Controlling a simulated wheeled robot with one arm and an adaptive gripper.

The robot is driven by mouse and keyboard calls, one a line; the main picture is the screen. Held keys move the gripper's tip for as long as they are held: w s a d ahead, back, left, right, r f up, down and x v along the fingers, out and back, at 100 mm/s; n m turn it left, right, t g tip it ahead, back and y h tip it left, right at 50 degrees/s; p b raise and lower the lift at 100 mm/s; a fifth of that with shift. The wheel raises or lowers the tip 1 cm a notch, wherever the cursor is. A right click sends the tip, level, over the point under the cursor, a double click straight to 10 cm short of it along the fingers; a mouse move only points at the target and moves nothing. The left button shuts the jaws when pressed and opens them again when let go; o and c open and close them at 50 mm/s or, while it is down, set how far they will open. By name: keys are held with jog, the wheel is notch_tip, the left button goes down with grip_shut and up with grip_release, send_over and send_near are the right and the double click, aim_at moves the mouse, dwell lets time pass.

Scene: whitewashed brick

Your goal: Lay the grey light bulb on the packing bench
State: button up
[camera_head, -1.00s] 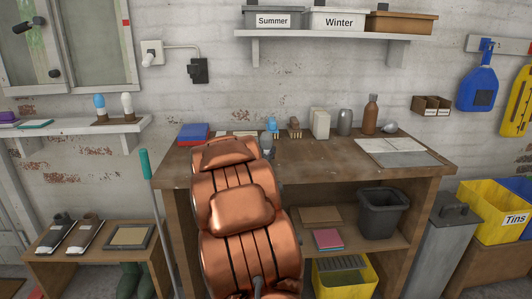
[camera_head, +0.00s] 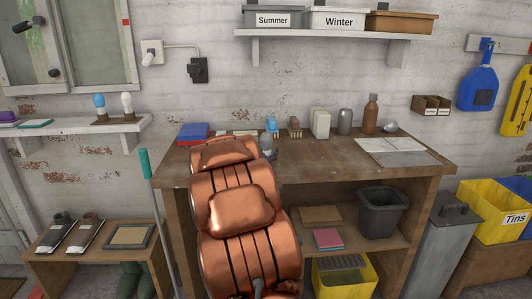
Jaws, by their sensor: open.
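A small grey rounded thing that looks like the grey light bulb (camera_head: 391,127) lies on the packing bench (camera_head: 325,172), near the back right. It stands apart from my arm. My copper-coloured arm reaches over the left part of the bench. My gripper (camera_head: 268,146) is mostly hidden behind the arm's far end; only a small grey part that seems to belong to it shows. It is open, with nothing visibly held. A small light blue thing (camera_head: 271,125) shows just behind it; I cannot tell what it is.
A white carton (camera_head: 320,123), a grey canister (camera_head: 344,122) and a brown bottle (camera_head: 370,114) stand along the bench's back. A flat grey-white sheet (camera_head: 403,152) lies at the right. The bench's middle front is clear. A blue bulb (camera_head: 99,101) and white bulb (camera_head: 127,102) stand on the left shelf.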

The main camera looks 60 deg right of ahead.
jog(key=v, duration=1.1)
jog(key=shift+s+a, duration=0.1)
jog(key=shift+a, duration=0.05)
jog(key=w+a+f+n+t+y, duration=0.25)
jog(key=w+a+y, duration=0.2)
jog(key=a, duration=0.35)
jog(key=w+a+f+n+t+y, duration=0.2)
jog(key=w+a+f+y, duration=0.25)
jog(key=a, duration=0.25)
jog(key=s+a+f+n+g+y, duration=0.1)
jog(key=a+f+n+y, duration=0.15)
jog(key=a, duration=0.55)
jog(key=s+a+f+n+g+y, duration=0.1)
jog(key=a+f+y, duration=0.15)
jog(key=a, duration=0.65)
jog(key=s+a+f+n+g+y, duration=0.1)
jog(key=s+a+n+g+y, duration=0.15)
jog(key=s+a, duration=0.6)
jog(key=s+a+f+n+g+y, duration=0.1)
jog(key=s+a+n+g+y, duration=0.25)
jog(key=s, duration=0.75)
jog(key=s+a+r+g+h, duration=0.1)
jog(key=s+g, duration=0.3)
jog(key=s, duration=0.6)
jog(key=shift+s+g+h, duration=0.25)
jog(key=shift+g+h, duration=0.1)
jog(key=shift+h, duration=0.55)
